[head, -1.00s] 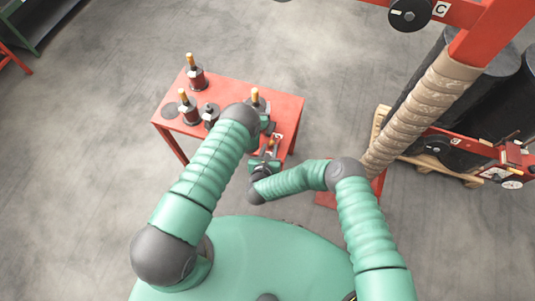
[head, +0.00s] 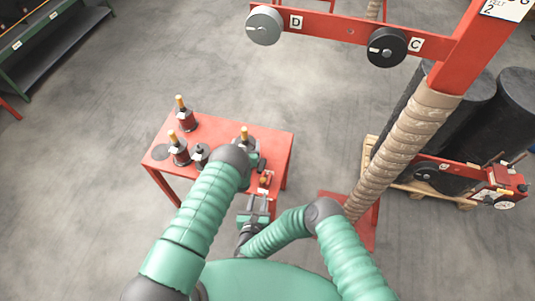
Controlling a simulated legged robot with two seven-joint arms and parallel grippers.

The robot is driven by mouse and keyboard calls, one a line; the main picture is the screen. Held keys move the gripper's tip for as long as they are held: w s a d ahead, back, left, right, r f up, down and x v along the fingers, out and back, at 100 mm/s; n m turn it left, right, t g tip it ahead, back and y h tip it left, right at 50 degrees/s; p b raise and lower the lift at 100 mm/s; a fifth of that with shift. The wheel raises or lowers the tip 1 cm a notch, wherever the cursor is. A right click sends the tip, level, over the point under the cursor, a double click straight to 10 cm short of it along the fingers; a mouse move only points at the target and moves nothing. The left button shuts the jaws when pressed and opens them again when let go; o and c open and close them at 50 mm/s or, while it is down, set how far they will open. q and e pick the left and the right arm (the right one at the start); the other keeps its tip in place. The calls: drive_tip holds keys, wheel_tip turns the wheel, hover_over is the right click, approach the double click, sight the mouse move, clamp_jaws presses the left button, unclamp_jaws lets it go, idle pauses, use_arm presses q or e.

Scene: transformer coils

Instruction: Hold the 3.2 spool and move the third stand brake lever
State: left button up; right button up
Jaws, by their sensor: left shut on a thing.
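A red table (head: 215,137) carries several dark spools on stands with orange-topped posts: one at the back (head: 186,117), one at the left (head: 179,150), and one (head: 244,139) just behind my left gripper. A lower dark stand without an orange top (head: 200,155) sits between them. My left gripper (head: 256,164) is shut at the table's right part; the wrist hides most of what it holds, apparently the right-hand spool. My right gripper (head: 257,201) looks open and empty, below a small red-and-orange part (head: 265,182) at the table's near edge. I cannot read the spool labels or pick out the brake lever.
A red frame with dials marked D (head: 264,25) and C (head: 387,47) stands at the upper right. Its wrapped post (head: 400,150) rises right of the table. Black drums (head: 500,115) stand on a pallet (head: 410,190). Green shelving (head: 50,45) is at upper left.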

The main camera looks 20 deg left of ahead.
sight(263, 180)
drive_tip(key=x, duration=1.1)
drive_tip(key=shift+w, duration=0.15)
clamp_jaws()
drive_tip(key=shift+a, duration=0.1)
idle(0.8)
